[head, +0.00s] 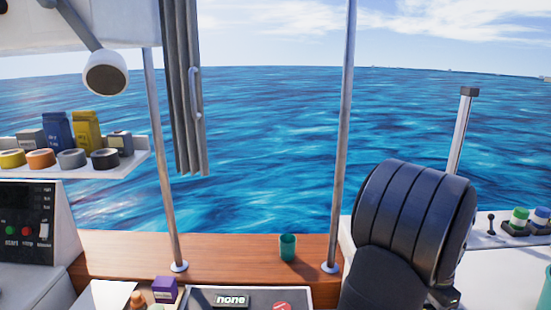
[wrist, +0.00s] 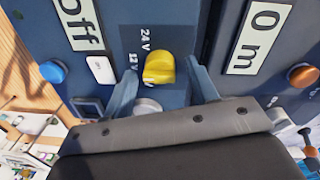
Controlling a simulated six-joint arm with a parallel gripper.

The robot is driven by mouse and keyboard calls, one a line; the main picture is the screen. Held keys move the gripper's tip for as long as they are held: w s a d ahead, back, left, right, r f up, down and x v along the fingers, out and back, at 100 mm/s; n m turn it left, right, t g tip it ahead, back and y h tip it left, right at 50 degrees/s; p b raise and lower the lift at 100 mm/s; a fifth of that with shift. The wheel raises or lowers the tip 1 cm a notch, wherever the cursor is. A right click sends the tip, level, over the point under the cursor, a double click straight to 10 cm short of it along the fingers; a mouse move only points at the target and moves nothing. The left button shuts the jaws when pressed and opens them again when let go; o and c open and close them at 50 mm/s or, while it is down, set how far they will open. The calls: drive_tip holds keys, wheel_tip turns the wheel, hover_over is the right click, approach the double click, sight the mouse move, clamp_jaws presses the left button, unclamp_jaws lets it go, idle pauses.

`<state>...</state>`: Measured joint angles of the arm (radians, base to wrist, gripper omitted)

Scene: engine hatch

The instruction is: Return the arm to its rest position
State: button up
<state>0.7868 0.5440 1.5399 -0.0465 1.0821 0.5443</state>
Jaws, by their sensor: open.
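My gripper (wrist: 162,88) shows in the wrist view, with its two blue-grey fingers apart. It is open, and the fingers stand on either side of a yellow knob (wrist: 160,68) on a dark blue panel (wrist: 195,18). The knob sits beside 24V and 12V marks. A gap shows between the knob and each finger, but I cannot tell how far the fingertips are from the panel. The dark gripper body fills the bottom of that view. I cannot make out the gripper in the head view.
The panel has a blue button (wrist: 53,71), a white switch (wrist: 100,69) and an orange button (wrist: 303,75). In the head view, a teal cup (head: 288,247) stands on the wooden ledge (head: 230,252) between two poles. A loaded shelf (head: 125,165) is left.

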drive_tip(key=shift+f+n, duration=0.3)
drive_tip(key=shift+f, duration=0.1)
drive_tip(key=n, duration=1.1)
drive_tip(key=shift+s+r, duration=0.1)
drive_tip(key=shift+a+r, duration=0.15)
drive_tip(key=shift+r, duration=1.1)
idle(1.3)
